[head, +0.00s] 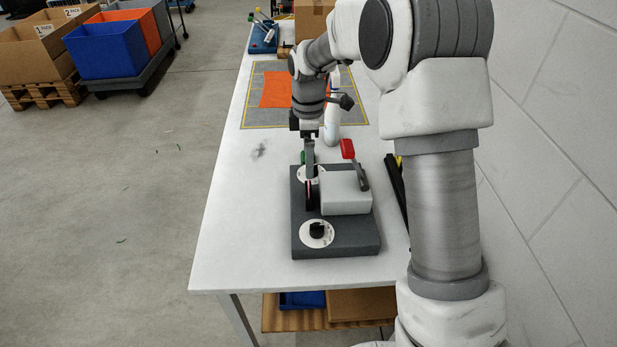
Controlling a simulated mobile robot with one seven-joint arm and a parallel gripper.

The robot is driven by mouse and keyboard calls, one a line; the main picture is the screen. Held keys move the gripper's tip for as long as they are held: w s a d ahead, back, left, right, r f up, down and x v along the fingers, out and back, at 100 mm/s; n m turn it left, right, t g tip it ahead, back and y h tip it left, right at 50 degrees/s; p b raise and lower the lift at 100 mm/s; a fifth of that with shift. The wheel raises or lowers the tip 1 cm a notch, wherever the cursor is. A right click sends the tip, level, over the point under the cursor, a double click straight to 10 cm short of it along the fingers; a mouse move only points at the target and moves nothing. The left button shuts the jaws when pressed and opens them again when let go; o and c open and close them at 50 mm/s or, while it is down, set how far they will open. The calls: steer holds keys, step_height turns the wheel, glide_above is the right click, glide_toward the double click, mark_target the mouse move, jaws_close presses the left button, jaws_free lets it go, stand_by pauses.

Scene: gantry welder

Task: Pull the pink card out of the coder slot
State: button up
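The coder (365,234) is a dark grey block on the white table, with a white box (345,193) on top. A white dial (317,233) with a black knob sits at its near left, and another dial is partly hidden behind my gripper. A lever with a red handle (347,149) stands at the box's right side. A thin pinkish edge (308,187), perhaps the pink card, shows at a dark upright piece on the box's left side. My gripper (310,175) points down right above it. Its fingers look edge-on, so their opening and any hold on the card are unclear.
An orange sheet (276,90) lies on a grey mat (262,117) behind the coder. A white bottle-like object (332,125) stands beyond my gripper. A cardboard box (312,18) and a blue item (263,40) are at the far end. The table's left side is clear.

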step_height(320, 180, down, 8)
steer(key=shift+f, duration=0.2)
steer(key=c, duration=1.5)
steer(key=shift+r, duration=0.2)
steer(key=shift+r+p, duration=0.1)
steer(key=shift+p, duration=0.2)
steer(key=shift+r+p, duration=2.1)
steer(key=shift+r, duration=1.3)
steer(key=shift+r, duration=0.1)
